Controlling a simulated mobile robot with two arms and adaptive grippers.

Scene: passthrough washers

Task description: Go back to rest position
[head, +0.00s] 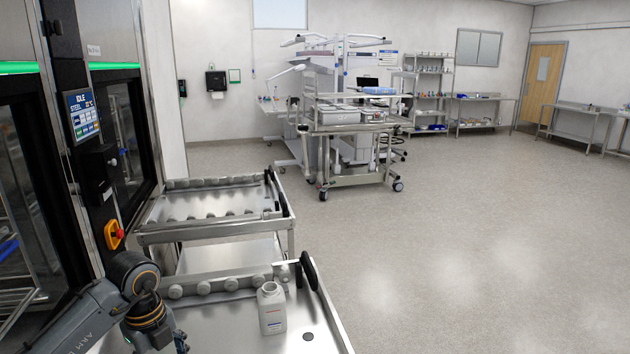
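My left arm comes in at the lower left, its dark joints with orange rings in front of the near cart's left side. It runs down out of the bottom edge, and no gripper fingers can be made out on it. My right arm and gripper are not in view. A white bottle (271,309) with a printed label stands upright on the near steel cart (235,335), to the right of my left arm and apart from it.
Washer machines with a control screen (82,115) and a red-orange emergency stop (114,234) line the left side. A second steel cart (215,208) stands behind the near one. A loaded trolley (358,128) stands farther back. The floor (450,240) on the right is clear.

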